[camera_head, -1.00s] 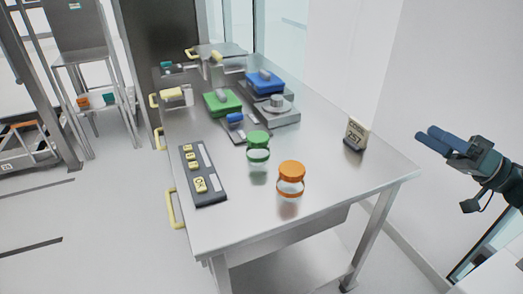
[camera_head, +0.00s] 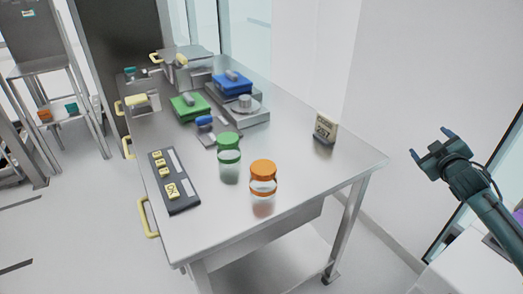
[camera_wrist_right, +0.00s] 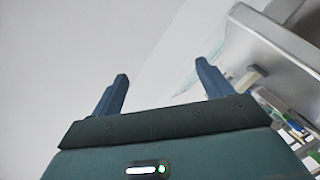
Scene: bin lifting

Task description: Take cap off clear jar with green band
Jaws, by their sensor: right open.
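The clear jar with a green band (camera_head: 229,170) stands upright on the steel table (camera_head: 300,180), its green cap (camera_head: 229,140) on top. A second clear jar with an orange band (camera_head: 263,188) and orange cap (camera_head: 263,169) stands just in front of it to the right. My right gripper (camera_head: 430,143) is open and empty, off the table's right edge and well apart from both jars. Its two blue fingers are spread in the right wrist view (camera_wrist_right: 160,90), with nothing between them. My left gripper is not in view.
A dark tray with yellow blocks (camera_head: 175,181) lies left of the jars. Behind are a green box (camera_head: 190,107), a blue box (camera_head: 232,84) and a grey scale (camera_head: 245,106). A calendar-like block (camera_head: 325,128) stands near the right edge. The table's front right is clear.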

